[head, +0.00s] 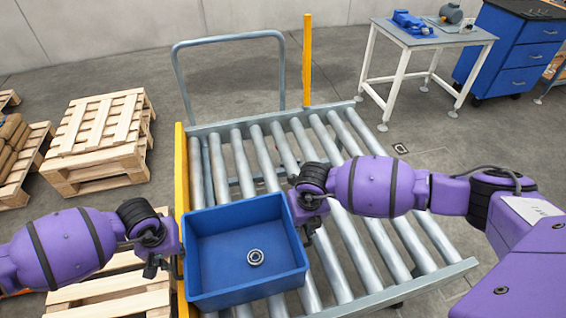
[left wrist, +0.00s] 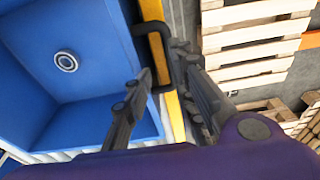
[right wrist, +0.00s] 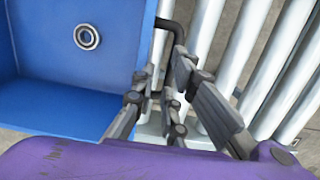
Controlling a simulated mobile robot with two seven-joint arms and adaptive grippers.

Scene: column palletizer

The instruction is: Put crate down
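The blue crate (head: 205,245) is upright and level over the left front of the roller conveyor (head: 330,255). I cannot tell whether its base touches the rollers. A small metal ring (head: 255,257) lies inside it. My left gripper (head: 165,262) is at the crate's left side; in the left wrist view its fingers stand apart around the black handle (left wrist: 137,27), with a visible gap. My right gripper (head: 305,222) is at the right side; in the right wrist view its fingers are also apart around the other black handle (right wrist: 166,23).
A yellow rail (head: 181,180) runs along the conveyor's left edge, and a yellow post (head: 307,60) stands at its back. Wooden pallets (head: 100,140) lie to the left. A grey table (head: 430,36) stands at the back right. The rollers behind and right of the crate are clear.

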